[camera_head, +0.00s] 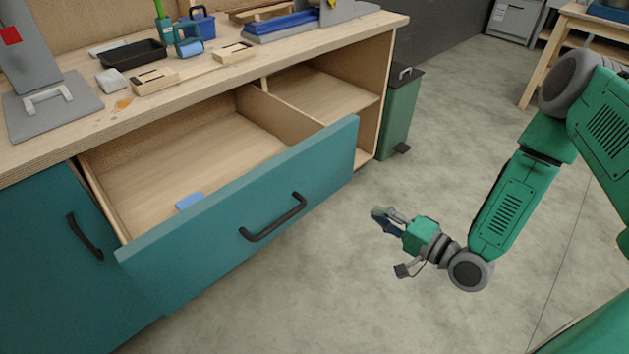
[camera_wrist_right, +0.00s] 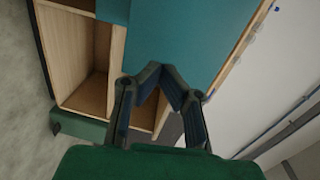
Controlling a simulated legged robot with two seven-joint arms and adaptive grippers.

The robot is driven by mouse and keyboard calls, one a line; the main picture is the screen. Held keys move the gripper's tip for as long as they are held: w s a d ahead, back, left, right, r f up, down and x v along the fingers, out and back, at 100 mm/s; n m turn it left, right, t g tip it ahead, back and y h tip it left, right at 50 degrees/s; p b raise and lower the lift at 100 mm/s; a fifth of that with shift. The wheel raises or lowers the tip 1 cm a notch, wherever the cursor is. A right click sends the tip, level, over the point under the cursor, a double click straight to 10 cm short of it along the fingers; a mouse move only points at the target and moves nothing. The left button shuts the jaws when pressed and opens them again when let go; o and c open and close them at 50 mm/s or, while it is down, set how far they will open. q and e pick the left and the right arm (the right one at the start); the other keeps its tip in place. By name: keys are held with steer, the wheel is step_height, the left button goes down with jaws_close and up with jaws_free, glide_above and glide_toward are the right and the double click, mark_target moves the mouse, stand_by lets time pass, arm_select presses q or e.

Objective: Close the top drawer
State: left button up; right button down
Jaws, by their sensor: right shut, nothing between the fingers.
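The top drawer (camera_head: 250,205) is pulled well out of the wooden cabinet under the worktop. It has a teal front and a black bar handle (camera_head: 273,218). A small blue item (camera_head: 189,201) lies inside it near the front. My right gripper (camera_head: 380,218) is shut and empty, in the air to the right of the drawer front and apart from it. In the right wrist view its fingertips (camera_wrist_right: 160,72) meet in front of a teal panel (camera_wrist_right: 190,35). My left gripper is not in view.
The worktop (camera_head: 200,85) holds a black tray (camera_head: 133,55), a blue basket (camera_head: 198,24) and small wooden blocks. A teal door (camera_head: 60,260) with a black handle is left of the drawer. A green bin (camera_head: 399,112) stands beyond the cabinet. The floor around my right gripper is clear.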

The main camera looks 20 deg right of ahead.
steer(key=w+d+m+t, duration=0.1)
steer(key=d, duration=0.1)
steer(key=b, duration=0.2)
glide_toward(332, 172)
steer(key=x, duration=0.7)
steer(key=shift+w+f, duration=0.1)
steer(key=shift+w, duration=0.35)
steer(key=shift+a, duration=0.2)
